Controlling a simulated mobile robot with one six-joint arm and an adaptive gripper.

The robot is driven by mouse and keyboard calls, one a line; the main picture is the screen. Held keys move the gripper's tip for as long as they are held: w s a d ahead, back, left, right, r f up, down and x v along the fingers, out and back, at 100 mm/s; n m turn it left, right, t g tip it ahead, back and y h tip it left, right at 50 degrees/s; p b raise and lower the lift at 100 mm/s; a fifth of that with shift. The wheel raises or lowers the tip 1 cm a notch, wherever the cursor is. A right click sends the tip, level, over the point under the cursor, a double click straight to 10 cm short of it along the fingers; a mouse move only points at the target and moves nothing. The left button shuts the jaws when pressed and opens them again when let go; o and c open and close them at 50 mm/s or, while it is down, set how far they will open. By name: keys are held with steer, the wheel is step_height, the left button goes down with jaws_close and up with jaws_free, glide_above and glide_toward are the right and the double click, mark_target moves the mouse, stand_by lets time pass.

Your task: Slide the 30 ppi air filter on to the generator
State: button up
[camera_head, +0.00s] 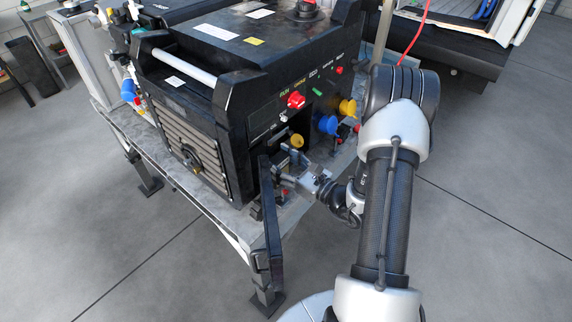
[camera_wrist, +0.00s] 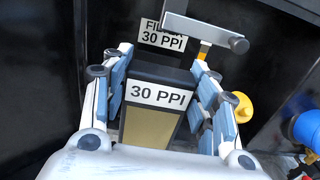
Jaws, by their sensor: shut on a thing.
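The 30 ppi air filter (camera_wrist: 158,97) is a dark-topped block with a tan lower face and a white "30 PPI" label. It sits between the blue-padded fingers of my gripper (camera_wrist: 160,72), which is shut on it. Just beyond it, the generator shows a matching "FILTER 30 PPI" label (camera_wrist: 163,36). I cannot tell how far the filter is into the slot. In the head view, the black generator (camera_head: 215,75) stands on a metal stand, and my gripper (camera_head: 284,172) is at its lower front corner. The filter is not clearly visible there.
A grey latch bar (camera_wrist: 205,30) crosses above the filter. A yellow knob (camera_wrist: 241,106) and a blue cap (camera_wrist: 306,125) are to the right. In the head view, a black panel (camera_head: 269,220) stands left of my gripper. Grey floor is open in front.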

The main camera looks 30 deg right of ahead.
mark_target(257, 148)
steer(key=shift+f+b+x, duration=0.15)
steer(key=shift+b+x, duration=0.05)
steer(key=shift+x, duration=1.3)
steer(key=shift+f+b+x, duration=0.15)
steer(key=shift+x, duration=1.4)
steer(key=shift+w, duration=0.1)
steer(key=shift+r, duration=0.1)
steer(key=o, duration=1.1)
steer(key=shift+w+a, duration=0.1)
steer(key=shift+w, duration=0.05)
steer(key=shift+s+d, duration=0.3)
steer(key=shift+s, duration=0.25)
steer(key=v, duration=0.7)
steer(key=shift+a, duration=0.1)
